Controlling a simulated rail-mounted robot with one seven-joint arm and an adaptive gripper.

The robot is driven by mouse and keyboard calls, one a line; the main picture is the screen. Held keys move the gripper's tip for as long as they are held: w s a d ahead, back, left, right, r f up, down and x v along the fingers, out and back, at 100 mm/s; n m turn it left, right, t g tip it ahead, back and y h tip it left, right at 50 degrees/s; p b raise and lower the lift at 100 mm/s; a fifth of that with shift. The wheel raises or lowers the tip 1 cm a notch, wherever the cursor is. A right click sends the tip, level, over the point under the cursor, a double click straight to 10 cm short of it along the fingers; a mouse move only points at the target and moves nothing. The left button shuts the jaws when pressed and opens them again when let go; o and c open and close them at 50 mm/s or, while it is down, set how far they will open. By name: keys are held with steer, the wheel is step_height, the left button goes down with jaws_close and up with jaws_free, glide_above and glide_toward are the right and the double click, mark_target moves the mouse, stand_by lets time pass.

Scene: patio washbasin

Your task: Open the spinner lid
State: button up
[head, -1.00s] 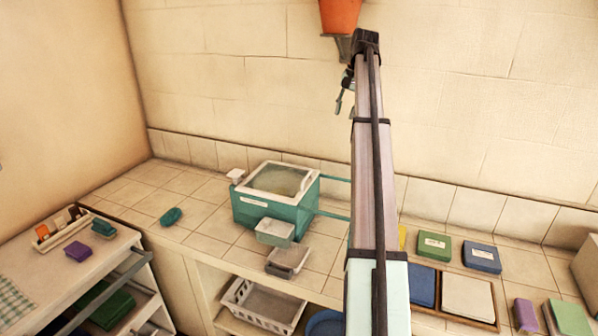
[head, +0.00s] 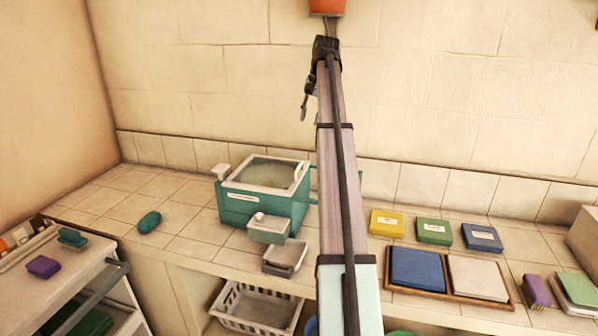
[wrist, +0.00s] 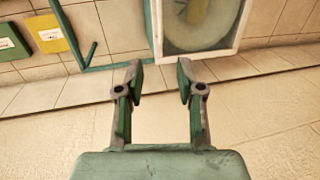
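The spinner is a teal box (head: 240,205) on the tiled counter, left of my arm in the head view. Its lid (head: 230,187), a white frame around a clear pane, lies flat over the top and looks shut. A round pale drum shows through the pane. The lid frame (wrist: 240,30) also shows at the top of the wrist view, beyond my fingers. My gripper (wrist: 160,76) is open and empty, apart from the lid. In the head view my gripper (head: 306,100) is small and partly hidden by my arm, high against the wall.
Small grey trays (head: 285,258) stand before the spinner. A teal bar frame (wrist: 88,58) juts from its side.

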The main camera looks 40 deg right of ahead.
mark_target(300, 166)
steer(key=w+f+p, duration=0.1)
steer(key=f, duration=0.4)
steer(key=w+a+f+p, duration=0.1)
steer(key=f+p, duration=0.1)
steer(key=f, duration=0.4)
steer(key=a+f+p, duration=0.1)
steer(key=f, duration=0.5)
steer(key=shift+w+f, duration=0.25)
steer(key=shift+w, duration=0.15)
jaws_close()
